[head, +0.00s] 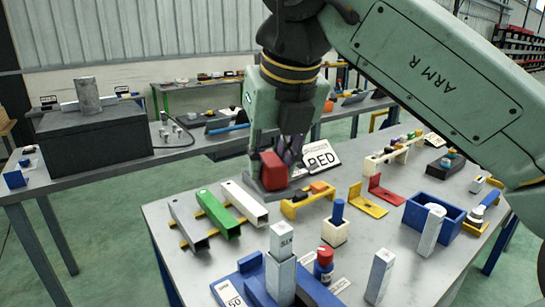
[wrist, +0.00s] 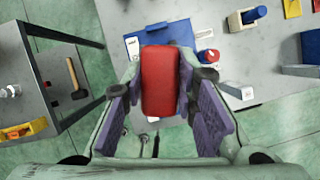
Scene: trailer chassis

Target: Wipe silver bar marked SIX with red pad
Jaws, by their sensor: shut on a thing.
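The silver bar marked SIX (head: 281,243) stands upright in a blue holder (head: 250,263) at the near edge of the table; its label is near the top. My gripper (head: 287,150) is shut on the red pad (head: 273,172), above the table behind the bar and clear of it. In the wrist view the red pad (wrist: 159,75) sits between the purple fingers, with the blue holder (wrist: 172,32) partly behind it. I cannot make out the bar in the wrist view; the pad hides that area.
A red-capped bottle (head: 324,264) stands right beside the holder. Other upright silver bars (head: 380,273) are to the right. A green bar (head: 217,213) and other bars lie on a yellow rack at left. A RED sign (head: 321,158) stands behind the gripper.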

